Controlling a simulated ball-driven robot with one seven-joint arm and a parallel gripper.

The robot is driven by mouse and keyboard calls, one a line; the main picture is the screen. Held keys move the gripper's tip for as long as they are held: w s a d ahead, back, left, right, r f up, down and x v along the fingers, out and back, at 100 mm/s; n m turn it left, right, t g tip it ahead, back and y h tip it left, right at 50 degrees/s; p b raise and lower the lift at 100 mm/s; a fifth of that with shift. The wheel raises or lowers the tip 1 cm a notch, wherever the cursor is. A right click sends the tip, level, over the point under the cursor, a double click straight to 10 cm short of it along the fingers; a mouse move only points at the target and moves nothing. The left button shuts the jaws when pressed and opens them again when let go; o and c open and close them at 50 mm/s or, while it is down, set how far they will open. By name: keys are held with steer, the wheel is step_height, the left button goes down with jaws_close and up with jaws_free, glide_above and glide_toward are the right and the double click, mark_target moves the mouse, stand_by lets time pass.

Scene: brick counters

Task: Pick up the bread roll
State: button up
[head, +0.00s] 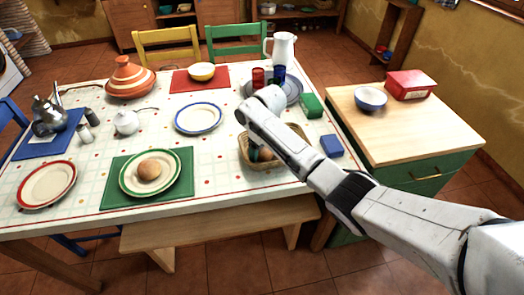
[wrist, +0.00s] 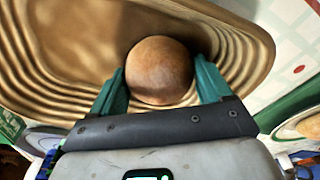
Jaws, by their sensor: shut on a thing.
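In the wrist view my gripper (wrist: 160,68) has its teal fingers on both sides of a round brown bread roll (wrist: 160,72) and is shut on it. The roll is over or in a ribbed wicker basket (wrist: 60,62); I cannot tell whether it still touches the bottom. In the head view the basket (head: 278,163) is on the table, and my arm hides most of the gripper (head: 262,154) and the held roll. A second bread roll (head: 149,170) lies on a green-rimmed plate (head: 128,184); part of it shows at the right edge of the wrist view (wrist: 311,127).
The basket stands on a patterned white table. A blue block (head: 331,146) and a green block (head: 311,106) lie right of it. Glasses on a blue plate (head: 293,92) and a white pitcher (head: 284,50) stand behind. A wooden counter (head: 405,130) is at the right.

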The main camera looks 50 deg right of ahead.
steer(key=shift+r, duration=0.15)
steer(key=shift+r, duration=0.3)
step_height(320, 180, up, 2)
steer(key=s+a+r+p, duration=0.1)
steer(key=s+r+p, duration=0.6)
steer(key=s+r, duration=0.3)
steer(key=s, duration=0.4)
steer(key=shift+a, duration=0.25)
